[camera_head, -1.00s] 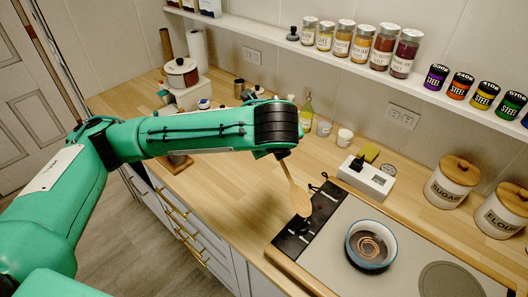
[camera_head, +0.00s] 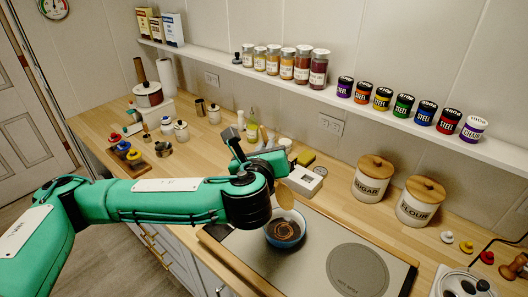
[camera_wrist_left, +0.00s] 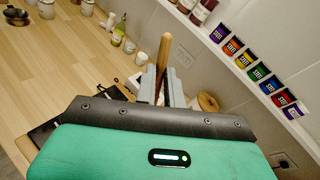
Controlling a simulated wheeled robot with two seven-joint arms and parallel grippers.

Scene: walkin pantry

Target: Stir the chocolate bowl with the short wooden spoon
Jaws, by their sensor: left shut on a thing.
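The chocolate bowl (camera_head: 286,246) is blue, with a brown swirl inside, and stands at the left end of the cooktop. My left gripper (camera_wrist_left: 162,86) is shut on the short wooden spoon (camera_wrist_left: 165,50), whose handle end rises between the grey fingers in the left wrist view. In the head view the spoon's light wooden head (camera_head: 286,194) shows just right of my dark wrist, over the back of the bowl. Whether it touches the bowl or the chocolate I cannot tell. My forearm and wrist hide part of the counter left of the bowl. My right gripper is out of view.
The cooktop (camera_head: 318,268) has a round grey plate (camera_head: 357,270) right of the bowl. Sugar (camera_head: 372,180) and flour (camera_head: 420,201) canisters stand behind it. A white box (camera_head: 305,181) and a bottle (camera_head: 252,126) are near the wall. A jar shelf (camera_head: 400,124) runs above.

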